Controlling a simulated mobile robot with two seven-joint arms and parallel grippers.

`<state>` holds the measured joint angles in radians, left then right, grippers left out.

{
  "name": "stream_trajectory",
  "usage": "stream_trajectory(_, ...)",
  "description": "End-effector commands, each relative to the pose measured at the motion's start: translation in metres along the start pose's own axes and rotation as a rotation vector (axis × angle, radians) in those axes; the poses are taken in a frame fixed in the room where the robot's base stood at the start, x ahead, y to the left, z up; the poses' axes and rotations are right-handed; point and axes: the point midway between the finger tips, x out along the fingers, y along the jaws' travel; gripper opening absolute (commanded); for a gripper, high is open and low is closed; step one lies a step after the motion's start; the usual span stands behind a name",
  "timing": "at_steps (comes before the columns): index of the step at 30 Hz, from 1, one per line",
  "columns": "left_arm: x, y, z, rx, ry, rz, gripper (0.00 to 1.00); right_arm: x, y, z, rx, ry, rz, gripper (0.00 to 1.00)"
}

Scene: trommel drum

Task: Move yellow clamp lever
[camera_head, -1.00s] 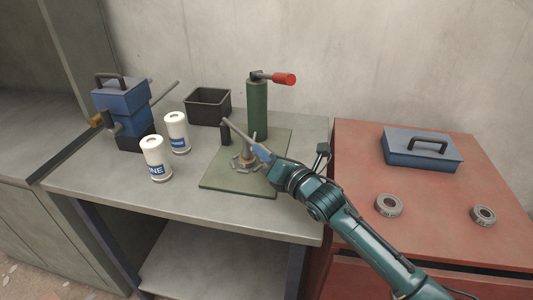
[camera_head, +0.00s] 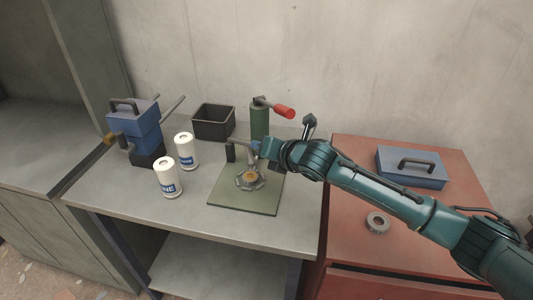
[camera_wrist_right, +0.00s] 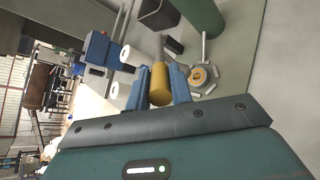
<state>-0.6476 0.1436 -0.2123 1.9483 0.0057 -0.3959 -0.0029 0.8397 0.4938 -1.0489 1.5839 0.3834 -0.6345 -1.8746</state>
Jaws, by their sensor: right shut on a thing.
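The yellow clamp lever's knob (camera_wrist_right: 160,83) is a yellow cylinder between my right gripper's two blue fingers (camera_wrist_right: 162,86) in the right wrist view. The fingers are shut on it. In the head view my right gripper (camera_head: 257,148) is above the rear of the green base plate (camera_head: 228,200), and the knob is hidden there. A thin grey bar reaches left from the gripper to a black grip (camera_head: 230,152). The round clamp with an orange centre (camera_head: 250,177) sits on the plate below the gripper; it also shows in the wrist view (camera_wrist_right: 200,76). My left gripper is not visible.
A green cylinder (camera_head: 259,123) with a red handle (camera_head: 284,111) stands behind the gripper. Two white canisters (camera_head: 168,178) and a blue machine (camera_head: 138,130) are left. A black bin (camera_head: 213,121) is behind. A blue toolbox (camera_head: 410,167) and a ring (camera_head: 377,222) rest on the red cabinet.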

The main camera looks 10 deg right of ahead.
Motion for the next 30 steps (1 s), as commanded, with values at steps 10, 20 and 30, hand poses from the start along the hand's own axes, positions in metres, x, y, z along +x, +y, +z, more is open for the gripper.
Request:
stream_trajectory(10,0.001,0.0,0.0,0.0,0.001,0.001,0.43,0.003,0.019,0.027,-0.001,0.12,-0.096,0.0)
stream_trajectory(20,0.0,0.0,0.0,-0.001,0.002,0.001,0.43,0.004,0.023,0.031,0.0,0.152,-0.118,0.0)
stream_trajectory(30,0.0,0.0,0.0,0.002,0.001,0.001,0.38,0.004,0.023,0.031,0.0,0.151,-0.116,0.0)
